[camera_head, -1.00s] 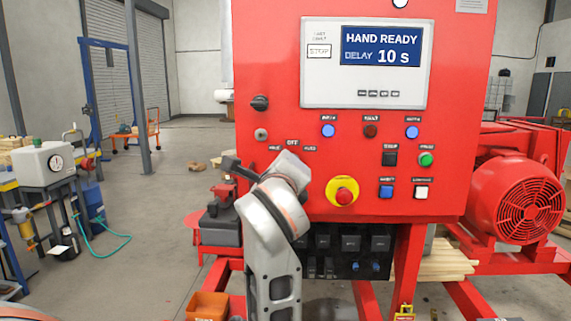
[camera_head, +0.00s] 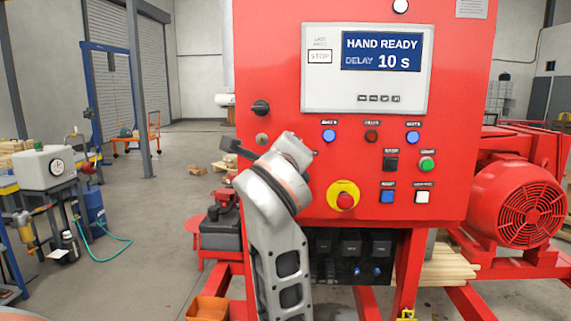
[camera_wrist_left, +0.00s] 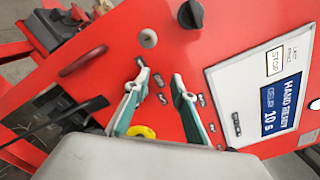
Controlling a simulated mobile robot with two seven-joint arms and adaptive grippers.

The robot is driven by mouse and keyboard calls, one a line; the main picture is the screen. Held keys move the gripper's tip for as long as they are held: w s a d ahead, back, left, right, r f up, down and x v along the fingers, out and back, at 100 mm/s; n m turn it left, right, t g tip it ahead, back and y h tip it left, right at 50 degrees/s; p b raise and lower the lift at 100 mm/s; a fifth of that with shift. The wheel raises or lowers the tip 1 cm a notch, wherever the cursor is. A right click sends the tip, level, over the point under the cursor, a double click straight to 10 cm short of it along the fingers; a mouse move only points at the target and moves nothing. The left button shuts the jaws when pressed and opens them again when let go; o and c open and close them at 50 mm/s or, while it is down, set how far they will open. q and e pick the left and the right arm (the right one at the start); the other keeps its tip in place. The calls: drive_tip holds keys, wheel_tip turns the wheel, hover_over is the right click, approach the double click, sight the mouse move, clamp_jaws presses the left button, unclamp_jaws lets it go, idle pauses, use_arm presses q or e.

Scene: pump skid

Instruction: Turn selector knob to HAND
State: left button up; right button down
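The red control panel (camera_head: 370,190) fills the middle of the head view. My left arm (camera_head: 275,195) reaches up in front of its lower left part and hides the selector knob's place. In the left wrist view, my left gripper (camera_wrist_left: 158,76) has two teal fingers spread apart, with red panel and small labels between them. The selector knob itself cannot be made out there; a finger may cover it. The panel display (camera_head: 382,50) reads "HAND READY, DELAY 10 s", with "STOP" in a box beside it. My right gripper is in neither view.
A black rotary switch (camera_head: 260,107) and a small round grey fitting (camera_head: 262,139) are above the arm. A yellow-ringed red stop button (camera_head: 344,196) is close to its right, with several push buttons beyond. A red motor (camera_head: 515,205) stands at the right.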

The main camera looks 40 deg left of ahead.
use_arm(q)
wheel_tip(320, 180, up, 6)
idle(0.4)
drive_tip(key=shift+f, duration=0.1)
idle(0.4)
